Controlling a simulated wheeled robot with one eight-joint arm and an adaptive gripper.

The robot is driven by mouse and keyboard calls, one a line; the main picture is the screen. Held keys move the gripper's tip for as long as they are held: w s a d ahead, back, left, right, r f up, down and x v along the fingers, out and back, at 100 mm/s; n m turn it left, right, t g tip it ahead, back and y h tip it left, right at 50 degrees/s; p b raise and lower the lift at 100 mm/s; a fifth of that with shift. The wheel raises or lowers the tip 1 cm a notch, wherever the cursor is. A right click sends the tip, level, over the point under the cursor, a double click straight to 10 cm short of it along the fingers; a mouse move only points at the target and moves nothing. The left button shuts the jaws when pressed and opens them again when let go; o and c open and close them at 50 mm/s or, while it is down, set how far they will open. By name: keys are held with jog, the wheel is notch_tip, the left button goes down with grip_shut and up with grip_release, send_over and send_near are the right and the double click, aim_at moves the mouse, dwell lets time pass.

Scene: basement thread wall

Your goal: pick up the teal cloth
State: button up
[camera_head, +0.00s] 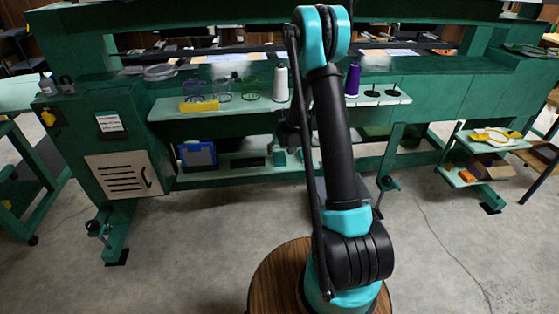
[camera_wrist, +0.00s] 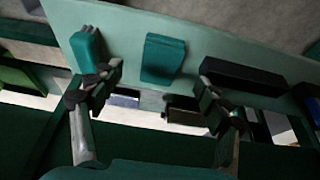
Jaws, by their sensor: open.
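A teal, block-like folded piece that looks like the teal cloth (camera_wrist: 163,58) lies on a pale green shelf in the wrist view, ahead of my gripper (camera_wrist: 158,82). A second teal thing (camera_wrist: 86,46) lies to its left, partly behind the left finger; I cannot tell for sure which of the two is the cloth. My gripper is open, its fingers spread to either side of the middle teal piece, with nothing between them. In the head view a small teal patch (camera_head: 280,158) shows on the lower shelf below my gripper (camera_head: 290,138), which my arm partly hides.
A dark box (camera_wrist: 245,76) lies to the right on the same shelf. In the head view, a blue bin (camera_head: 198,155) stands left on the lower shelf (camera_head: 225,173). The floor in front is clear.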

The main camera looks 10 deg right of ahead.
aim_at(280, 159)
jog(key=shift+x, duration=3.15)
jog(key=shift+a, duration=0.15)
jog(key=shift+c, duration=0.6)
jog(key=c, duration=1)
jog(key=shift+r, duration=0.15)
